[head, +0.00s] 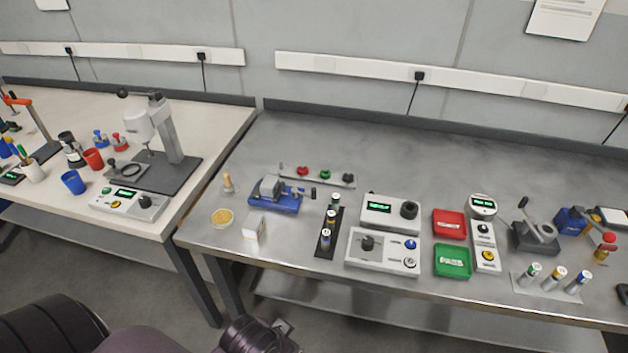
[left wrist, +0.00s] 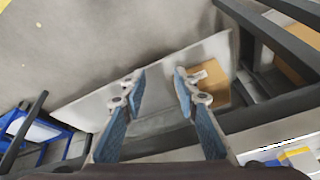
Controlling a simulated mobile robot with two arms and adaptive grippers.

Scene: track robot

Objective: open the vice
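The vice (head: 273,196) is a small blue body with grey jaws. It stands on the grey bench, left of the middle in the head view. A dark handle end shows at its right side. How far its jaws are apart is too small to tell. My left gripper (left wrist: 158,82) shows in the left wrist view with its two blue-padded fingers spread apart and nothing between them. It points down past bench frames toward the floor, away from the vice. Dark purple parts of my arm show at the bottom of the head view. My right gripper is not in view.
Grey control boxes (head: 383,250) stand to the right. The left bench holds a drill press (head: 165,140).

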